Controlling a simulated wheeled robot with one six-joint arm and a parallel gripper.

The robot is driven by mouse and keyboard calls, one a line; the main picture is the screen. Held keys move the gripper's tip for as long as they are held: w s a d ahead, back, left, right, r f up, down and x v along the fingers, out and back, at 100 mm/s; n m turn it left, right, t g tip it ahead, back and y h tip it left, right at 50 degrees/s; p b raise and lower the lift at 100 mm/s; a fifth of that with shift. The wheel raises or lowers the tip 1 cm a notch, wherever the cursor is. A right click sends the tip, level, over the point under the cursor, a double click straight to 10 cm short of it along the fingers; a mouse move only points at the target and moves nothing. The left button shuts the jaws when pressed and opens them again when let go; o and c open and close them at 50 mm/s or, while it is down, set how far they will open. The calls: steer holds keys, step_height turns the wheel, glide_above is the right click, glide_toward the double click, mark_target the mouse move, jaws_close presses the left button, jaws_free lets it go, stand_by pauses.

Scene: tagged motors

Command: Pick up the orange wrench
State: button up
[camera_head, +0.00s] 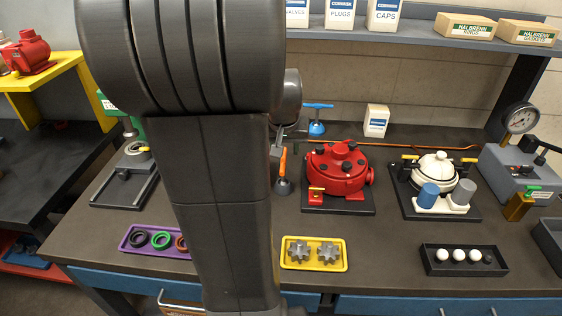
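Part of my gripper (282,140) shows behind the arm link, close above the orange handle in the picture. Its fingers are mostly hidden, so I cannot tell whether they are open, or whether they touch the tool.
A red motor (340,168) stands right of the orange tool, with a blue T-handled tool (317,127) behind. A white motor (436,172) and a gauge unit (520,165) are further right. A yellow tray (314,266) with gears and a black tray (463,272) lie in front.

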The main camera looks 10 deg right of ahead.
mark_target(283, 160)
steer(key=x, duration=0.5)
steer(key=shift+w+f, duration=0.1)
steer(key=shift+f, duration=0.05)
steer(key=shift+w+p+x, duration=0.25)
steer(key=shift+p+x, duration=0.35)
steer(key=shift+x, duration=1.3)
steer(key=shift+w+a+f, duration=0.1)
steer(key=shift+w+f, duration=0.15)
steer(key=shift+f, duration=0.4)
jaws_close()
